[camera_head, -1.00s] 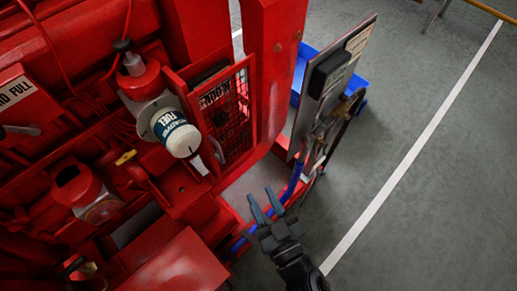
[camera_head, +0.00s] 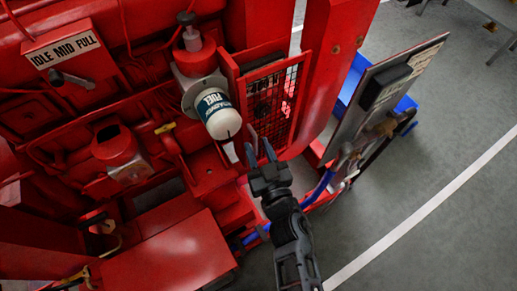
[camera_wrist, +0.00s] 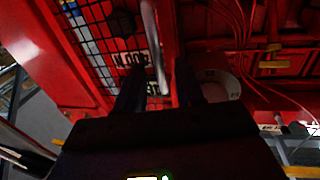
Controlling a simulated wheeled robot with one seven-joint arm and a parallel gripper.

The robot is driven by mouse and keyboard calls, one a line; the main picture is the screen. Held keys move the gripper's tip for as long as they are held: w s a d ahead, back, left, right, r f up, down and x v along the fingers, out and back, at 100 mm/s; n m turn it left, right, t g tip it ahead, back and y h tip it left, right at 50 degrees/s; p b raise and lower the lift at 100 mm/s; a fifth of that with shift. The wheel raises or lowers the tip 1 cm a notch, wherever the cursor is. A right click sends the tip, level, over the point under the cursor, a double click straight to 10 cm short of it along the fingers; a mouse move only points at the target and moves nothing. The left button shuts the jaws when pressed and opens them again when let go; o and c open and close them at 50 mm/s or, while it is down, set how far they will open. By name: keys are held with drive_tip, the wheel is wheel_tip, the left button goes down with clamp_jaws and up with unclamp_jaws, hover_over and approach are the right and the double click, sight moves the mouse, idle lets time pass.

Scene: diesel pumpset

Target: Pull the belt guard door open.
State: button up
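The belt guard door (camera_head: 288,92) is a red-framed panel of dark mesh on the red pumpset, right of the white fuel filter; it also shows in the wrist view (camera_wrist: 84,28). It looks closed or nearly so. A pale upright bar handle (camera_wrist: 155,45) stands in front of the door in the wrist view, beside a white label. My gripper (camera_head: 260,150) is open at the door's lower left corner, with its two fingers apart. In the wrist view my gripper (camera_wrist: 158,92) has the bar's lower end between its fingertips. Whether either finger touches the bar is unclear.
The fuel filter (camera_head: 218,113) is close to the left of my fingers. A grey control panel (camera_head: 385,95) juts out at the right, with a blue tray (camera_head: 350,85) behind it. A blue hose (camera_head: 318,190) runs low beside my arm. Open floor lies further right.

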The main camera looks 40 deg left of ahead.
clamp_jaws()
idle(0.3)
idle(1.2)
